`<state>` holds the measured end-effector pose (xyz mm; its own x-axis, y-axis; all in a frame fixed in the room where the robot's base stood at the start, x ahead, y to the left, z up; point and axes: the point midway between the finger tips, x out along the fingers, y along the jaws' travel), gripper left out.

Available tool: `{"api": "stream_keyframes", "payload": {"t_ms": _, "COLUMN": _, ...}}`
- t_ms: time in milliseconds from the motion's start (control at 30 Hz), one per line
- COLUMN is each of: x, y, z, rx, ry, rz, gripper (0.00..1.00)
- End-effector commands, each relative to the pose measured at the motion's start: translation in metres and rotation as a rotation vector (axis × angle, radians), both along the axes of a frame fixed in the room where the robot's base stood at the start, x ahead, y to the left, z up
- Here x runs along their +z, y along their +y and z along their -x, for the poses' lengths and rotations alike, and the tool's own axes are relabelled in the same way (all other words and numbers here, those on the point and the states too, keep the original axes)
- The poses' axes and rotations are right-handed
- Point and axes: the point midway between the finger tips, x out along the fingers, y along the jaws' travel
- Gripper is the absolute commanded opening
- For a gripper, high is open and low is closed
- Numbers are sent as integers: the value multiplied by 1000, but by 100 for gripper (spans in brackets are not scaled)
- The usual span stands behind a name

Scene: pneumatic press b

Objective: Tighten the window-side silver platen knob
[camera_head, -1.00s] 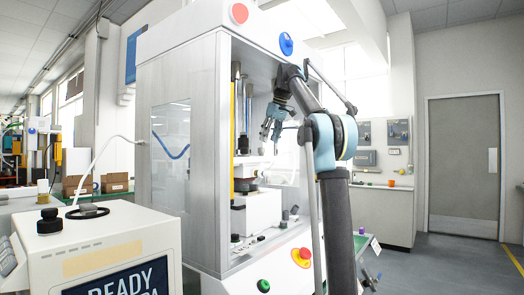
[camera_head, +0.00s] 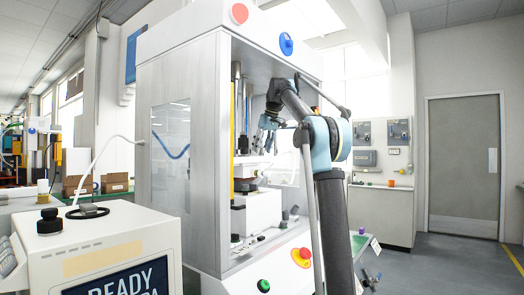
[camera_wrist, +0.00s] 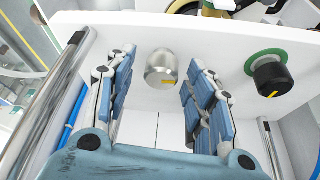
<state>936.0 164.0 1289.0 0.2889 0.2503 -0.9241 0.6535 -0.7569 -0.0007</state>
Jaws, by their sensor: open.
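A silver cylindrical knob (camera_wrist: 161,69) with a yellow mark sticks out from a white platen block (camera_wrist: 215,45) in the wrist view. My gripper (camera_wrist: 157,66) is open, with its blue padded fingers on the left and right of the knob. Gaps show between knob and fingers, so they appear apart; the depth between them is hard to judge. In the head view my gripper (camera_head: 267,134) is inside the press cabinet (camera_head: 185,140), and the silver knob cannot be made out there.
A black knob on a green ring (camera_wrist: 270,76) is right of the right finger. Bright metal columns (camera_wrist: 50,100) flank the gripper. In the head view, the cabinet's open front has a red button on yellow (camera_head: 301,257) and a green button (camera_head: 263,285) below.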

Motion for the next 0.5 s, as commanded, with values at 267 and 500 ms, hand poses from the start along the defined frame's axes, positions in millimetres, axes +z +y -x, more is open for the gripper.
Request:
{"api": "stream_keyframes", "payload": {"t_ms": 267, "x": 0, "y": 0, "z": 0, "rx": 0, "ry": 0, "rz": 0, "gripper": 15}}
{"api": "stream_keyframes", "payload": {"t_ms": 500, "x": 0, "y": -1, "z": 0, "rx": -3, "ry": -1, "rz": 1, "gripper": 5}}
